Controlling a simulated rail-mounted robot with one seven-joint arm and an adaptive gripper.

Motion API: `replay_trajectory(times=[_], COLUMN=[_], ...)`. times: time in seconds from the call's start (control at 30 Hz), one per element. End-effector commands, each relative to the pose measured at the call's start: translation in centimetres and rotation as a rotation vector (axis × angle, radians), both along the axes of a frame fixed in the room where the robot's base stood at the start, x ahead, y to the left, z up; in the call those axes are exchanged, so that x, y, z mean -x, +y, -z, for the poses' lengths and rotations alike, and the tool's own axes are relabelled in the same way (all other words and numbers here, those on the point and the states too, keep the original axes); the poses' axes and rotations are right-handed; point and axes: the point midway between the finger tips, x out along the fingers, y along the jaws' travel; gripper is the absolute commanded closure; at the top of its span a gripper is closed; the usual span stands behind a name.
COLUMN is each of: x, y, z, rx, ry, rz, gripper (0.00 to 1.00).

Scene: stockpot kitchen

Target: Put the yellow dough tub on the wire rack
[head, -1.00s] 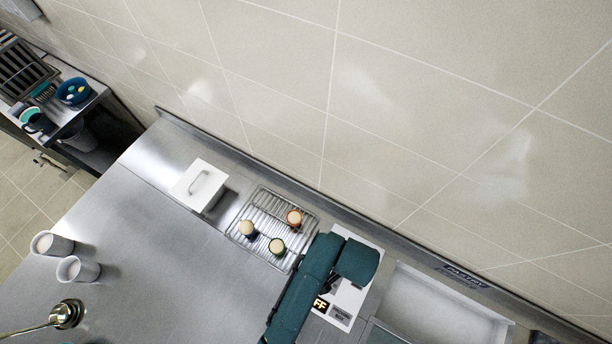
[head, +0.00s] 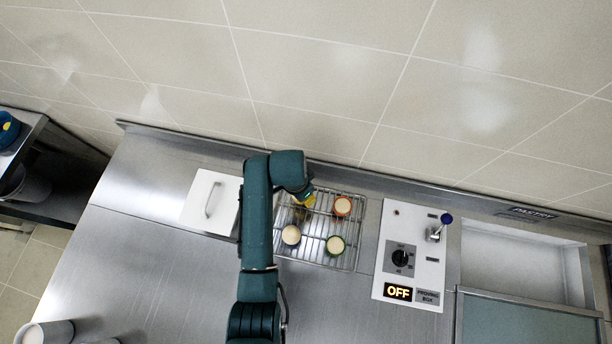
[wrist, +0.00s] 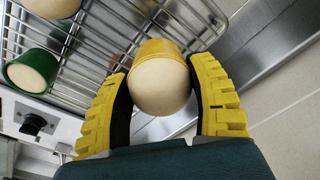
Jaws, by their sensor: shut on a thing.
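The yellow dough tub (wrist: 161,48), with pale dough at its top, sits between the two yellow-ridged fingers of my gripper (wrist: 160,85) in the wrist view. The fingers are shut on its sides. In the head view a bit of the yellow tub (head: 307,200) shows beside my arm, over the back left part of the wire rack (head: 322,226). My arm hides most of the gripper there. The rack's bars also show behind the tub in the wrist view (wrist: 92,55). I cannot tell whether the tub touches the bars.
An orange-red tub (head: 343,206), a green tub (head: 335,245) and another pale-topped tub (head: 291,235) stand on the rack. A white lidded box (head: 208,203) is to the left, a control panel (head: 408,250) reading OFF to the right. The wall is close behind.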

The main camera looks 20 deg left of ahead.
Motion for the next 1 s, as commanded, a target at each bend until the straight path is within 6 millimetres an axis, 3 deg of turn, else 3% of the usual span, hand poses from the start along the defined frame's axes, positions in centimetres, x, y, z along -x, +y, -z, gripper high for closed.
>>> replay_trajectory(times=[0.23,0.63,0.67,0.7,0.8,1.0], x=[0.0,-0.1,-0.1,-0.1,-0.1,-0.1], y=[0.0,0.0,0.0,0.0,0.0,0.0], z=[3.9,4.7,4.6,4.6,4.6,4.6], rx=[0.0,-0.002,-0.001,-0.001,-0.001,-0.001], ry=[0.0,-0.003,-0.003,-0.003,-0.002,-0.003], rz=[-0.001,-0.001,-0.001,-0.001,-0.001,-0.001], gripper=[0.82,0.82,0.38,0.3,0.14,0.14])
